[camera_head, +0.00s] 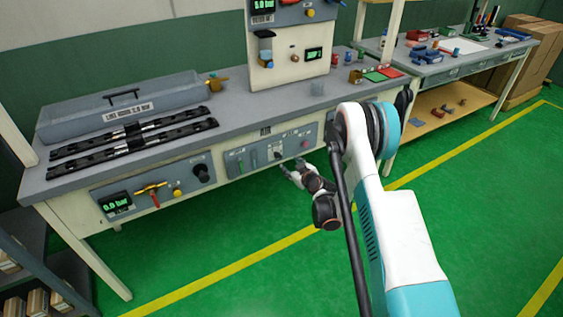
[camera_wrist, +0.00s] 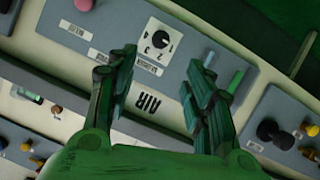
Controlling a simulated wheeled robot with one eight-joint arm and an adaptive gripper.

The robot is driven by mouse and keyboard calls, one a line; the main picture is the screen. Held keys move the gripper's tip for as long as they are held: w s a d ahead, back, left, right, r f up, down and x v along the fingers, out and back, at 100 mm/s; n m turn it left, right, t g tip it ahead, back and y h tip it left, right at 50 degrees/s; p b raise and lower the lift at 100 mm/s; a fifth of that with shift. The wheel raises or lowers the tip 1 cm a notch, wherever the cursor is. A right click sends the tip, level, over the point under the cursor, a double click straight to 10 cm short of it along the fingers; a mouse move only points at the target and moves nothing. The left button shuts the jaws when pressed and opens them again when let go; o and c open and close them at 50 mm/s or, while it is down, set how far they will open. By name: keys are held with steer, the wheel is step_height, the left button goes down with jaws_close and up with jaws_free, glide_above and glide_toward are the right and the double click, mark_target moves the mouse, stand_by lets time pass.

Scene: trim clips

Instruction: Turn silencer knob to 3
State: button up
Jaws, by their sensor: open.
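The silencer knob (camera_wrist: 161,40) is a small black knob on a white, numbered dial plate in the wrist view. It appears upside down there, and its pointer is too small to read for certain. In the head view the knob (camera_head: 278,154) sits on the grey front panel of the bench. My gripper (camera_head: 289,169) is just in front of this panel. In the wrist view my gripper (camera_wrist: 165,62) is open and empty, with its two fingers apart. The knob lies between and a little beyond the fingertips, with no contact visible.
A pressure panel with a green readout (camera_head: 117,203) sits left on the same bench front. A grey tray (camera_head: 122,106) and black rails stand on the benchtop. Green floor is clear in front.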

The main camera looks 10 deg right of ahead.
mark_target(279, 157)
steer(key=b+x, duration=0.4)
steer(key=x, duration=0.9)
steer(key=shift+w+f, duration=0.25)
steer(key=shift+w, duration=0.1)
steer(key=c, duration=1)
